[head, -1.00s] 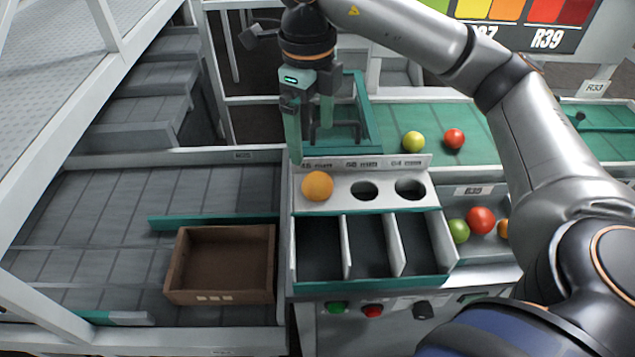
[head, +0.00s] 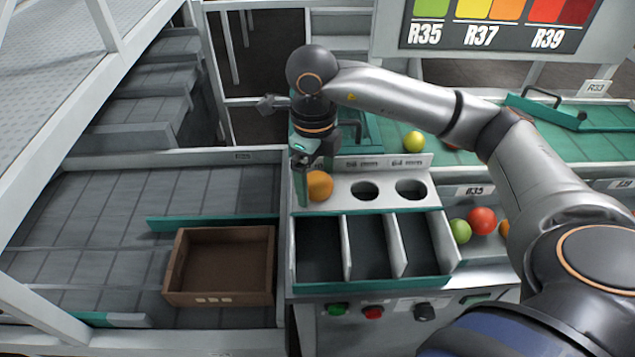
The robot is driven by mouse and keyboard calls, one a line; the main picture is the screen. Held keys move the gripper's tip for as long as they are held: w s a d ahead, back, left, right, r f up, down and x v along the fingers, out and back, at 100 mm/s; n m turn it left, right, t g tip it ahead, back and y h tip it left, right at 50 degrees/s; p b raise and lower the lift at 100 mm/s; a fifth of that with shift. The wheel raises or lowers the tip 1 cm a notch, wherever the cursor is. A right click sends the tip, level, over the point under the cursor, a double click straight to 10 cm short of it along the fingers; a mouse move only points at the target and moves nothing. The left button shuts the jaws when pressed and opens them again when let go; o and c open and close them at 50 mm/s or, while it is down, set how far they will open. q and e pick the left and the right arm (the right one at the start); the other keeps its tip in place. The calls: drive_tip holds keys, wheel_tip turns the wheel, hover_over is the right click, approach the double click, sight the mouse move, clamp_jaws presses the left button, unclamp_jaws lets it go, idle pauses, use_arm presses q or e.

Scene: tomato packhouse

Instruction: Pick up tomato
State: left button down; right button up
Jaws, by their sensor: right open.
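An orange tomato (head: 320,187) sits in the left hole of the white sizing plate (head: 387,200). My right gripper (head: 311,188) is lowered at this tomato, fingers pointing down and open. One finger shows along the tomato's left side; the other is mostly hidden. I cannot tell whether the fingers touch it. A yellow-green tomato (head: 413,141) lies on the green belt (head: 580,150) behind. A green tomato (head: 460,231), a red tomato (head: 482,221) and a partly hidden orange one (head: 504,229) sit at the right. My left gripper is not in view.
Three empty dark compartments (head: 319,247) lie in front of the plate. An empty brown crate (head: 220,297) stands on the grey roller surface at the left. Buttons (head: 373,312) line the front panel. My right arm covers part of the belt.

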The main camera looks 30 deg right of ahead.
drive_tip(key=shift+f, duration=0.25)
drive_tip(key=c, duration=0.9)
drive_tip(key=shift+o, duration=0.2)
